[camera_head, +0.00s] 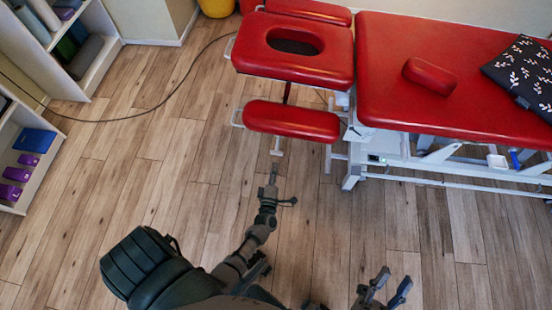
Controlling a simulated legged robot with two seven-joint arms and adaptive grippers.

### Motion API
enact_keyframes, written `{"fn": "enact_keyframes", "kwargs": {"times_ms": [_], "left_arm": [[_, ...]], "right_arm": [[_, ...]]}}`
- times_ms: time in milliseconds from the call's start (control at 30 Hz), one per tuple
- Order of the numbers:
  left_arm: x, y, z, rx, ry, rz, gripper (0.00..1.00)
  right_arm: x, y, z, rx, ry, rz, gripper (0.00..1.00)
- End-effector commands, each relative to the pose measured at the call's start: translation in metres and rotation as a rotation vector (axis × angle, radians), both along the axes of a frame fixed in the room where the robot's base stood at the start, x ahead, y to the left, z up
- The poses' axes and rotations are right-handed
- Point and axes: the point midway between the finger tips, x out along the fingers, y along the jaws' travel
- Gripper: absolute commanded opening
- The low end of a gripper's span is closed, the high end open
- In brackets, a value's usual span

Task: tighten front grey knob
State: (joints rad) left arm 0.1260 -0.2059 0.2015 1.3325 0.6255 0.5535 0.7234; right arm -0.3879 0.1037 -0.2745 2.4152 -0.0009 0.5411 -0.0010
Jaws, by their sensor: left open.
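The red treatment table (450,95) stands at the upper right, with a red headrest (325,68) that has a dark face hole. A red armrest pad (291,121) sits in front of the headrest. A small light-grey part (277,148) shows just below this pad; I cannot tell whether it is the front grey knob. My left gripper (273,172) is open, seen nearly edge-on, just below that grey part and seemingly apart from it. My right gripper (391,280) is open and empty over the floor at the bottom, well away from the table.
A red cushion (430,75) and a dark patterned pillow (525,73) lie on the table. Its white frame (410,155) stands below. A black cable (160,105) crosses the floor. Shelves (45,170) line the left edge. The wooden floor (140,160) at left is mostly clear.

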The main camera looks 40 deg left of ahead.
Motion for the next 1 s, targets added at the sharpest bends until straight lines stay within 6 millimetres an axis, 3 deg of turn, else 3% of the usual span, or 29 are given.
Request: {"fn": "enact_keyframes", "kwargs": {"times_ms": [100,300,900,1000], "left_arm": [[-0.02,-0.012,-0.001,-0.001,0.004,-0.001,0.42],[-0.037,-0.023,-0.001,-0.001,0.003,-0.002,0.42],[-0.038,-0.024,-0.001,0.001,0.002,-0.002,0.42],[-0.037,-0.024,0.012,0.05,-0.006,-0.02,0.42]], "right_arm": [[0.0,0.0,0.0,0.0,0.0,0.0,0.4],[0.0,0.0,0.0,0.0,0.0,0.0,0.4],[0.002,0.0,-0.001,0.0,0.002,0.001,0.4],[0.001,0.0,0.0,0.0,0.0,0.0,0.4]]}}
